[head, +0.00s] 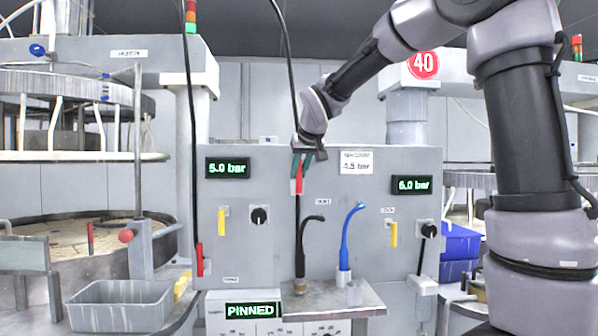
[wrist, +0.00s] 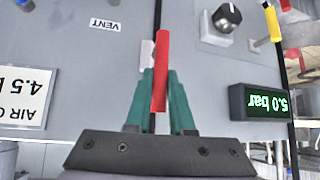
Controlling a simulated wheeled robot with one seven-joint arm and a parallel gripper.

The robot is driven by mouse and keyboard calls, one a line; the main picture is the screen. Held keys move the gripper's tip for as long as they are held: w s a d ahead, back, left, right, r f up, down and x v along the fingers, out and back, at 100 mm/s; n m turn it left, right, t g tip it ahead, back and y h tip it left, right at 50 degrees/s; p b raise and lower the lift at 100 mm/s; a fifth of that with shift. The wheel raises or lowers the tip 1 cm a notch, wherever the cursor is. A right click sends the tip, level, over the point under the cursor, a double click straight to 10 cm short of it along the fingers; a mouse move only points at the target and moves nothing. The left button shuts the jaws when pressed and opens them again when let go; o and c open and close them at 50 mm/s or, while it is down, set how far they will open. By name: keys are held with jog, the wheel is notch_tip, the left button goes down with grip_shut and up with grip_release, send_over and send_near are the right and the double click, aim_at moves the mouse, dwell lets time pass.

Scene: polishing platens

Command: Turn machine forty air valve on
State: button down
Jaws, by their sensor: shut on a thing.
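A red valve handle (head: 299,181) stands upright on the front of the grey panel (head: 270,190), in line with a black vertical hose (head: 297,235). My gripper (head: 302,163) reaches down to it from above, its green fingers shut on the handle's upper part. In the wrist view, which shows the panel upside down, the red handle (wrist: 160,70) lies between the green fingers of my gripper (wrist: 160,92). The handle's gripped end is partly hidden in the head view. A round red sign with 40 (head: 423,65) is on the machine at the right.
Another red handle (head: 199,260) is on the left hose. Pressure displays read 5.0 bar (head: 228,168) and 6.0 bar (head: 411,185). Black knobs (head: 260,215) and yellow handles (head: 223,220) sit on the panel. A blue bent nozzle (head: 347,235) and a black one (head: 303,240) stand below.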

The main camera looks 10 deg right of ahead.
jog(key=c, duration=0.8)
grip_release()
jog(key=shift+f, duration=0.15)
jog(key=v, duration=1.1)
